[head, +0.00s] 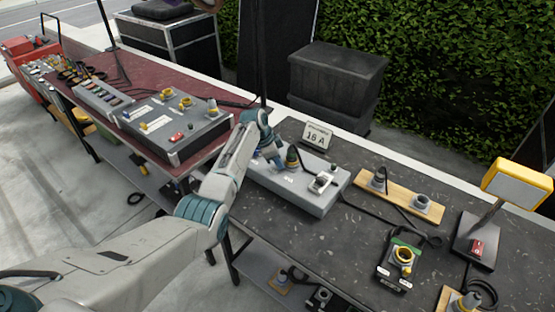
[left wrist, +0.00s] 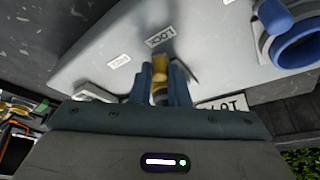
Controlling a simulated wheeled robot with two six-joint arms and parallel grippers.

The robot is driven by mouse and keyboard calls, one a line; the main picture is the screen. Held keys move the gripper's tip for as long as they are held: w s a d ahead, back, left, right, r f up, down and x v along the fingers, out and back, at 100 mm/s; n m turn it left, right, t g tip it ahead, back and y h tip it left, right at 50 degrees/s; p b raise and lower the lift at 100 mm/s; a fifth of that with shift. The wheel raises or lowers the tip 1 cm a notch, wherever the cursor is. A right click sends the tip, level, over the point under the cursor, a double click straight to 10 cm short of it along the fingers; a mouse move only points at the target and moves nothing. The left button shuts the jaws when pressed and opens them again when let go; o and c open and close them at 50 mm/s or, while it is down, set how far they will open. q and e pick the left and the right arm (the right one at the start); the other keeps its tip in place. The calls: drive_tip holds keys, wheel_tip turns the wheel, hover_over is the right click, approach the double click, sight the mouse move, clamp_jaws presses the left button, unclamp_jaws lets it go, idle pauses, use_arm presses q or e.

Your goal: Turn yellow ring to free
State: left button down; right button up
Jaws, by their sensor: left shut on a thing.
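The yellow ring (left wrist: 160,66) shows between the two blue fingers of my left gripper (left wrist: 161,82) in the left wrist view. The fingers are shut on it, and they cover much of it. It sits on a light grey box (left wrist: 90,55), close to a small "LOCK" label (left wrist: 160,40). A second label (left wrist: 118,62), too small to read surely, is to its left. In the head view, my left gripper (head: 279,163) reaches down to the grey box (head: 308,202) beside a dark plug with yellow (head: 292,157). My right gripper is not in view.
A "16 A" sign (head: 317,136) stands behind the box. A wooden board with sockets (head: 400,197), a green-and-yellow unit (head: 402,256) and a yellow lamp (head: 518,182) stand to the right. A large control panel (head: 175,122) is on the left table.

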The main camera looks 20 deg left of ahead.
use_arm(q)
drive_tip(key=n+p, duration=0.1)
drive_tip(key=s+d+n+p, duration=0.1)
drive_tip(key=p, duration=0.1)
drive_tip(key=shift+r+n+t+y, duration=0.3)
drive_tip(key=shift+t, duration=0.1)
drive_tip(key=n+p, duration=0.1)
drive_tip(key=d+n+p, duration=0.1)
drive_tip(key=shift+s+d+f+n+t+y, duration=0.1)
drive_tip(key=shift+s+d+n+t+y, duration=0.05)
drive_tip(key=shift+n+t+y, duration=0.2)
drive_tip(key=shift+s+d+f+n+y, duration=0.1)
drive_tip(key=shift+d+n+y, duration=0.25)
drive_tip(key=shift+n, duration=0.4)
drive_tip(key=shift+d+n+t+y, duration=0.4)
drive_tip(key=shift+d+n, duration=0.1)
drive_tip(key=shift+n, duration=0.6)
drive_tip(key=shift+d+n, duration=0.15)
drive_tip(key=shift+n, duration=0.15)
drive_tip(key=c, duration=1.4)
unclamp_jaws()
